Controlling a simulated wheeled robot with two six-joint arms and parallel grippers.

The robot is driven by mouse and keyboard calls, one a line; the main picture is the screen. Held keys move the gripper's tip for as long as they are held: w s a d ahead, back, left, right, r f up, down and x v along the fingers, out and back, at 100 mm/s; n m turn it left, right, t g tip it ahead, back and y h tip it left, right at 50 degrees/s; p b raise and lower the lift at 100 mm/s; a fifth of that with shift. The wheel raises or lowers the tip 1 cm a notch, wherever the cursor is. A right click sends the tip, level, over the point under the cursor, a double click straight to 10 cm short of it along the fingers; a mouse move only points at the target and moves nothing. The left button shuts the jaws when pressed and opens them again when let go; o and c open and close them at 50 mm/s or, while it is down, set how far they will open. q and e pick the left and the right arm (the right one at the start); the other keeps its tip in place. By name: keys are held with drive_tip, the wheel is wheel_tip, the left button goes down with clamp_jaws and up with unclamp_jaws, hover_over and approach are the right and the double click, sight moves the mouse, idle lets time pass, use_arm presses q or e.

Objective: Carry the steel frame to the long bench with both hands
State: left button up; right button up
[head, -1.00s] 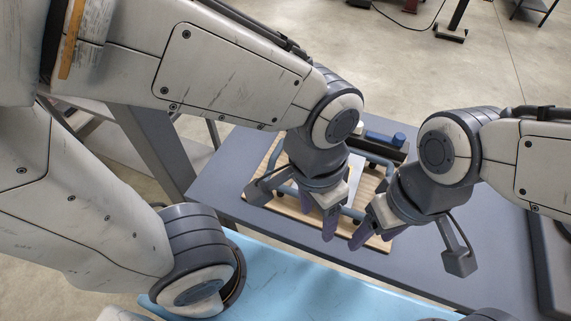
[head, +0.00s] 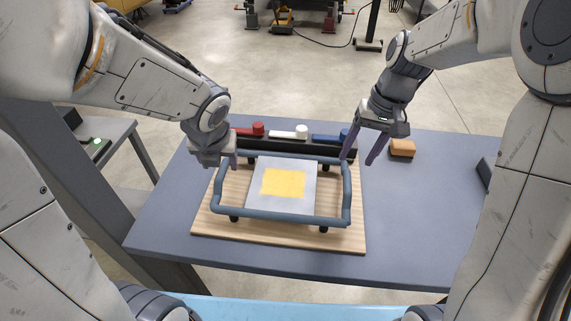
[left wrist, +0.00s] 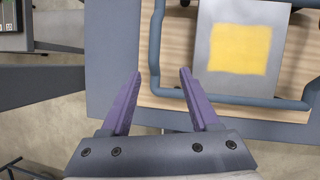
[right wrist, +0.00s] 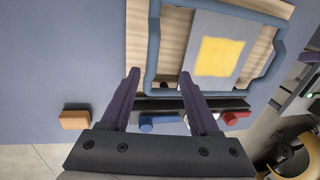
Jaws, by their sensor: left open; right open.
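The steel frame (head: 285,217), a blue-grey tube loop with rounded corners, lies on a wooden board (head: 340,243) on a grey-blue table. Inside its loop is a grey plate with a yellow square (head: 284,184). My left gripper (head: 232,162) is open by the frame's back left corner; in the left wrist view a side bar (left wrist: 154,45) shows between its fingertips. My right gripper (head: 360,158) is open by the back right corner; in the right wrist view a side bar (right wrist: 152,45) shows between its fingertips. Neither holds the frame. I cannot tell which surface is the long bench.
A black rack (head: 310,146) with red, white and blue handled items stands along the board's back edge. An orange block (head: 401,148) sits right of my right gripper. The table (head: 420,215) is clear on the right. A smaller grey bench (head: 105,140) stands at the left.

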sight(220, 173)
use_arm(q)
drive_tip(key=shift+w+a+f+m, duration=0.2)
drive_tip(key=shift+w+a+m, duration=0.35)
drive_tip(key=shift+m, duration=0.45)
use_arm(e)
drive_tip(key=shift+w+d+f, duration=0.35)
drive_tip(key=shift+w+d, duration=0.3)
drive_tip(key=shift+d, duration=0.05)
use_arm(q)
drive_tip(key=shift+x, duration=5.25)
use_arm(e)
drive_tip(key=shift+a+f, duration=0.35)
drive_tip(key=shift+f, duration=1.35)
drive_tip(key=shift+a+f, duration=0.3)
drive_tip(key=shift+f, duration=1.45)
drive_tip(key=shift+a+f, duration=0.35)
drive_tip(key=shift+f, duration=1.35)
use_arm(q)
clamp_jaws()
use_arm(e)
clamp_jaws()
use_arm(q)
drive_tip(key=shift+r, duration=0.1)
use_arm(e)
drive_tip(key=shift+w+r, duration=0.1)
